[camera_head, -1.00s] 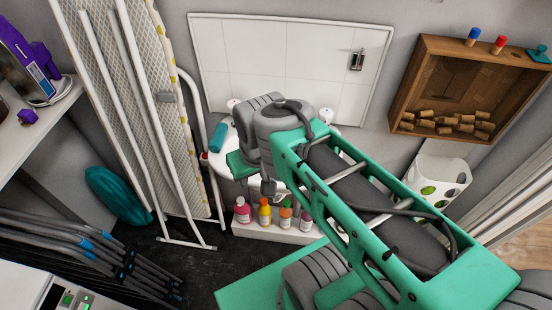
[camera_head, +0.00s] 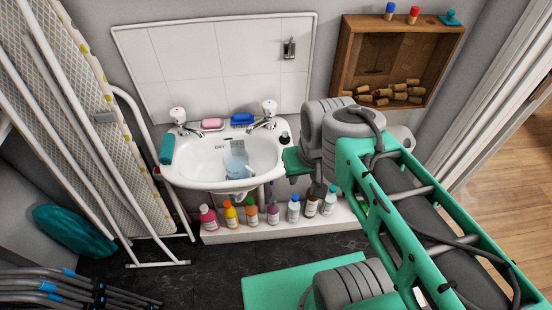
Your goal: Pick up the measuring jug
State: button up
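A clear, bluish see-through vessel that looks like the measuring jug (camera_head: 236,160) is in the basin of the white sink (camera_head: 187,171). Its outline is faint, and I cannot tell whether it stands upright or leans. My green and grey arm comes in from the lower right, and its far end is just right of the sink. The fingers of my gripper do not show clearly; they are hidden by or beyond the wrist. The jug is apart from the visible parts of my arm.
Taps, a pink soap (camera_head: 212,124), a blue item (camera_head: 242,119) and a teal roll (camera_head: 167,148) are on the sink rim. Several bottles (camera_head: 252,213) line a white ledge below. An ironing board (camera_head: 75,110) leans at left. A wooden box (camera_head: 345,68) hangs right.

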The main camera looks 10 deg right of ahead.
aim_at(236, 161)
jog(key=z, duration=0.15)
jog(key=i, duration=0.65)
jog(key=u, duration=0.95)
